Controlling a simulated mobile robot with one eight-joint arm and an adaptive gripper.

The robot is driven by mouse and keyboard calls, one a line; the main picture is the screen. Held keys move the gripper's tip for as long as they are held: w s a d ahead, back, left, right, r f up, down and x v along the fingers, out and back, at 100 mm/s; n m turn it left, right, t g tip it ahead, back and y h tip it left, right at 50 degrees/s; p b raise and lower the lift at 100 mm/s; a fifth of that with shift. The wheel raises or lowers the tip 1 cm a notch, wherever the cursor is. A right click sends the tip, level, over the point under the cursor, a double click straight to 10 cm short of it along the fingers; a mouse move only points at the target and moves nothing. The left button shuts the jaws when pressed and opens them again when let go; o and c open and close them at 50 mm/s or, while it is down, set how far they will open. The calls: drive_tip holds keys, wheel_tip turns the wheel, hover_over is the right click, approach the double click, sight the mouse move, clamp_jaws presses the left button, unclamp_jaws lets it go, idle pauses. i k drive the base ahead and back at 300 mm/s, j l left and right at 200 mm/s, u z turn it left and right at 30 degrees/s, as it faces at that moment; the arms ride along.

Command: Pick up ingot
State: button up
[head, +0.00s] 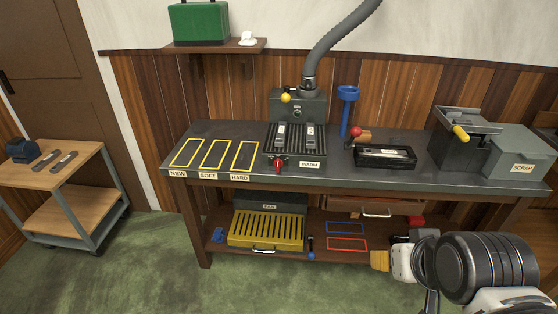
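Two small grey bars, which may be ingots, lie on the black ribbed plate of the warmer: a left bar (281,136) and a right bar (311,138). Two dark grey bars also lie on the top of the wooden cart: a left one (46,160) and a right one (65,160). I cannot tell which of these is the ingot meant. My gripper (402,262) is low at the right, in front of the bench's lower shelf and well away from all the bars. Its fingers cannot be made out clearly, so its opening is unclear.
The dark workbench (220,129) has empty yellow outlines labelled NEW, SOFT and HARD. A black tray (385,157), a blue funnel stand (347,95) and a SCRAP box (521,158) stand to the right. A yellow slatted box (266,231) is below. Green floor (150,265) is clear.

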sight(281, 131)
drive_tip(key=i+j+u, duration=0.1)
drive_tip(key=i+u, duration=0.35)
drive_tip(key=i, duration=0.4)
